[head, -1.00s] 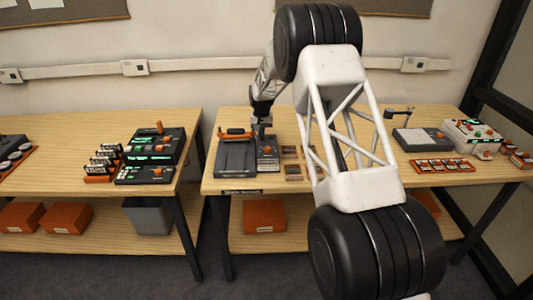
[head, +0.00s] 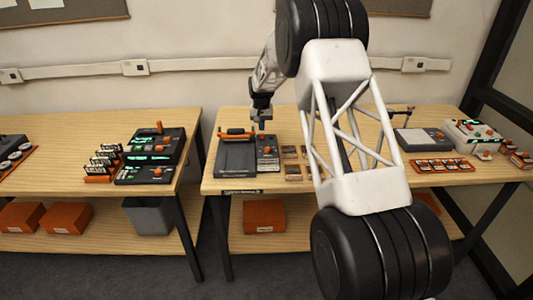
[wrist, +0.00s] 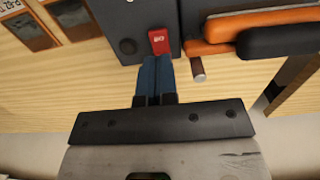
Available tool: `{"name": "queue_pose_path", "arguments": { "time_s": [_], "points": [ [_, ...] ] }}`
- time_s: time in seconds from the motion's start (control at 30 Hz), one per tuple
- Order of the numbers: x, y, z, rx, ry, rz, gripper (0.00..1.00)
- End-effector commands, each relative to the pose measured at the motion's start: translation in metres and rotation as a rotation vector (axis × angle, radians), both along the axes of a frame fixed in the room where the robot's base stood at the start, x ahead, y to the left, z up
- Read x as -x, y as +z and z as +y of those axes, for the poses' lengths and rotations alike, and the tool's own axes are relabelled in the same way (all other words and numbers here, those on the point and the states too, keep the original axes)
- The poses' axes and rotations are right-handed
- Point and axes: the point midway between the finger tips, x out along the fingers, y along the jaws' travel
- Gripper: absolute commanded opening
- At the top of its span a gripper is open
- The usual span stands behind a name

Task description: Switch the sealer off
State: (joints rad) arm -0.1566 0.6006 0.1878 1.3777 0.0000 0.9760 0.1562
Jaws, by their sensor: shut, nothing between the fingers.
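The sealer (head: 236,158) is a dark grey machine with an orange-and-black handle bar (head: 237,133) at the left of the middle table. Its control box (head: 267,155) stands at its right side, with an orange knob on top. In the wrist view a red switch (wrist: 159,40) with pale marking sits at the edge of the dark box. Whether it is on or off I cannot tell. My gripper (head: 261,122) is above the back of the control box. Its blue fingers (wrist: 153,64) are shut and empty, their tips appearing just beside the red switch; contact is unclear.
A short brown peg (wrist: 198,69) is right of my fingertips in the wrist view. Small framed cards (head: 292,163) lie right of the control box. A grey device (head: 421,139) and a white box with coloured buttons (head: 470,133) stand farther right. Bare wood shows behind the sealer.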

Motion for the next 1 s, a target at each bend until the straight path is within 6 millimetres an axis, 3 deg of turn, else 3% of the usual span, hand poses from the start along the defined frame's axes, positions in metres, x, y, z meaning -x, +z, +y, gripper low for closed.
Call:
{"name": "queue_pose_path", "arguments": {
  "time_s": [0.5, 1.0],
  "points": [
    [0.0, 0.029, 0.0, 0.0, 0.0, -0.001, 0.0],
    [0.001, 0.033, 0.0, 0.0, 0.0, -0.001, 0.0]
  ]
}}
